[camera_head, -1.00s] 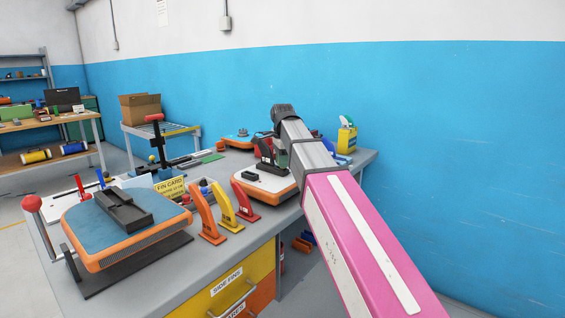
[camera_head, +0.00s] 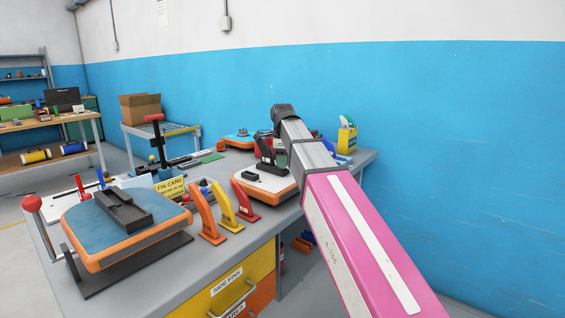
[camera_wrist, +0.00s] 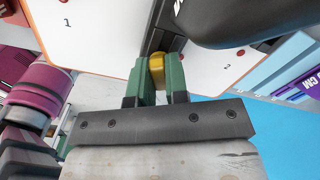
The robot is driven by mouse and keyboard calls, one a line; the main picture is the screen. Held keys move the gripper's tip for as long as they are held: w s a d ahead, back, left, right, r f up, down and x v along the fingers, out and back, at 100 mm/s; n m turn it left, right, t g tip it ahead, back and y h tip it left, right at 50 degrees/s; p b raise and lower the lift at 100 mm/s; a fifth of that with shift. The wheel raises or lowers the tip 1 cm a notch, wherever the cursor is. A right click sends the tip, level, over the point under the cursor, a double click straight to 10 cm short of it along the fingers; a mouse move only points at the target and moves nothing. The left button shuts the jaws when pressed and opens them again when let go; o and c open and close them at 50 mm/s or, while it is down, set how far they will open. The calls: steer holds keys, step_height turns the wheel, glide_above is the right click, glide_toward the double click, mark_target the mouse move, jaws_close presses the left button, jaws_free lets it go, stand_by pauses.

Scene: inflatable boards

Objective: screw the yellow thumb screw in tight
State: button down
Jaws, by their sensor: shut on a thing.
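The yellow thumb screw (camera_wrist: 156,66) shows in the wrist view between the two green fingers of my gripper (camera_wrist: 157,76). My gripper is shut on it. The screw sits at a dark grey fin box (camera_wrist: 169,46) on the white board (camera_wrist: 105,32). The fingers hide most of the screw, so I cannot tell how deep it sits.
A black fin (camera_wrist: 225,18) stands close to my gripper in the wrist view. Red, yellow and orange fins (camera_head: 209,219) stand along the bench front. A board with a blue pad (camera_head: 150,222) rests on a stand at the left. The blue wall (camera_head: 450,150) lies behind the bench.

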steer(key=shift+r, duration=0.1)
steer(key=m, duration=0.3)
steer(key=shift+m, duration=0.3)
steer(key=shift+m, duration=0.3)
steer(key=c, duration=1.1)
jaws_free()
steer(key=shift+o, duration=0.2)
